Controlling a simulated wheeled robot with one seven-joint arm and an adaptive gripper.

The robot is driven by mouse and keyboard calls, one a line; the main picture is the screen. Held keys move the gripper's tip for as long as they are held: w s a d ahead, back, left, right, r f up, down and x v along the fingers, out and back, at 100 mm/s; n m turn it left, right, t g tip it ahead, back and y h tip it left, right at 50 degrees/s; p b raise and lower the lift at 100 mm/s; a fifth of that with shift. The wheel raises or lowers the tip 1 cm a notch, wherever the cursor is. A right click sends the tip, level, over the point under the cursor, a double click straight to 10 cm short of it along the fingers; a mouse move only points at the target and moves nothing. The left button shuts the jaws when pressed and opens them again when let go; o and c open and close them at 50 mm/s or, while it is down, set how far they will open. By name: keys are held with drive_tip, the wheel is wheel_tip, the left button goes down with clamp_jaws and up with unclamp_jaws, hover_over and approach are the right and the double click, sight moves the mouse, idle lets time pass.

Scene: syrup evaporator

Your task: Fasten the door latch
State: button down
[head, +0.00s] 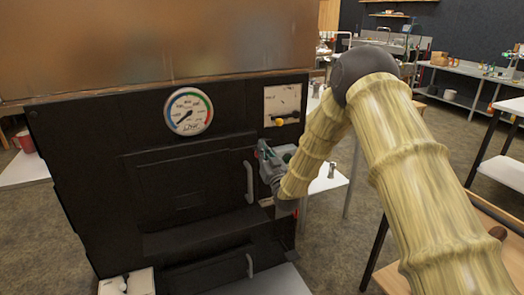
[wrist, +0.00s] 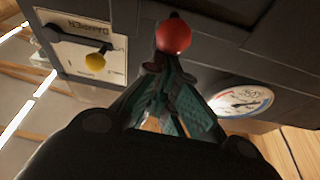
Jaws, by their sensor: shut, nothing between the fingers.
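The black firebox door (head: 180,182) looks flush with the front of the dark evaporator, with a grey bar handle (head: 248,182) at its right edge. My gripper (head: 262,152) is beside the door's upper right edge, just above the handle. In the wrist view my gripper (wrist: 165,72) has its fingers together with nothing held. A red ball knob (wrist: 173,36), perhaps the latch's, shows just past the fingertips; I cannot tell whether they touch it. In the head view the knob is hidden at my gripper. The latch's position cannot be made out.
A white panel (head: 284,98) with a yellow-knobbed lever (head: 278,122) is just above my gripper; the yellow knob also shows in the wrist view (wrist: 95,63). A round gauge (head: 189,111) sits above the door. A lower handle (head: 250,265) is below. Benches stand behind right.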

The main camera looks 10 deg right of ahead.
wheel_tip(320, 180, up, 4)
drive_tip(key=p, duration=0.2)
drive_tip(key=b+v, duration=0.1)
drive_tip(key=v, duration=0.9)
drive_tip(key=shift+d+f, duration=0.1)
drive_tip(key=s+f+m+g+h+p, duration=0.1)
drive_tip(key=s+f+g+p, duration=0.3)
drive_tip(key=s+f, duration=0.75)
drive_tip(key=s+f+g+h+p, duration=0.1)
drive_tip(key=s+f+g, duration=0.7)
drive_tip(key=f, duration=0.7)
drive_tip(key=s+f+g+h+p, duration=0.1)
drive_tip(key=s+f+g+p, duration=0.1)
drive_tip(key=s, duration=1.6)
drive_tip(key=s+d+f+m+g+p, duration=0.1)
drive_tip(key=s+f+g+p, duration=0.2)
drive_tip(key=s, duration=1.6)
wheel_tip(320, 180, down, 2)
drive_tip(key=g, duration=0.4)
drive_tip(key=shift+h, duration=0.4)
